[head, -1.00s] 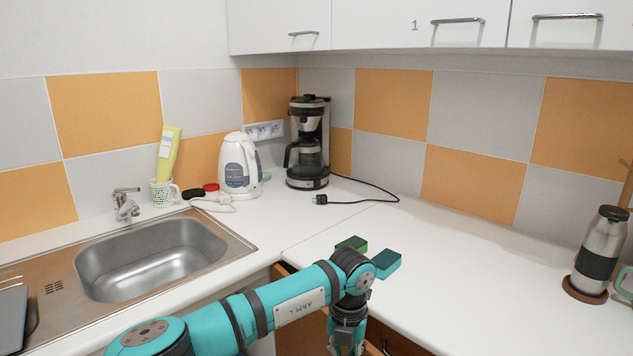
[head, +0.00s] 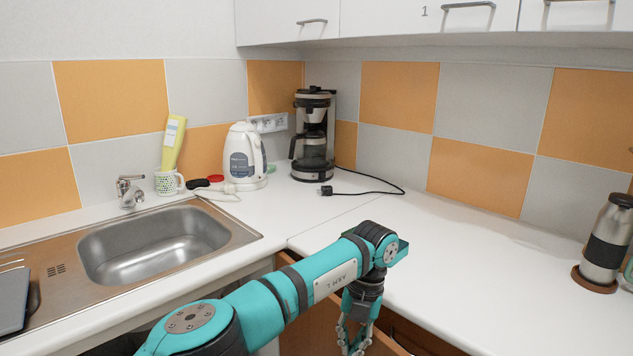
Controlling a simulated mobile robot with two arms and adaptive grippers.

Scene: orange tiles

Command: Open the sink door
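The sink (head: 150,245) is a steel basin set in the white counter at the left. Below the counter's inner corner, a brown wooden door panel (head: 312,328) shows partly behind my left arm. It appears to stand out from the cabinet front, but its handle and most of its face are hidden or out of frame. My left gripper (head: 354,343) points down beside this panel, at the bottom edge of the view. Its fingers look apart, with nothing seen between them. Whether it touches the panel cannot be told. My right gripper is not in view.
A kettle (head: 243,157), a coffee maker (head: 313,135) and a patterned cup (head: 168,183) stand at the back of the counter. A steel flask (head: 604,245) stands at the right. The right counter (head: 480,255) is mostly clear. My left arm crosses over the counter edge.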

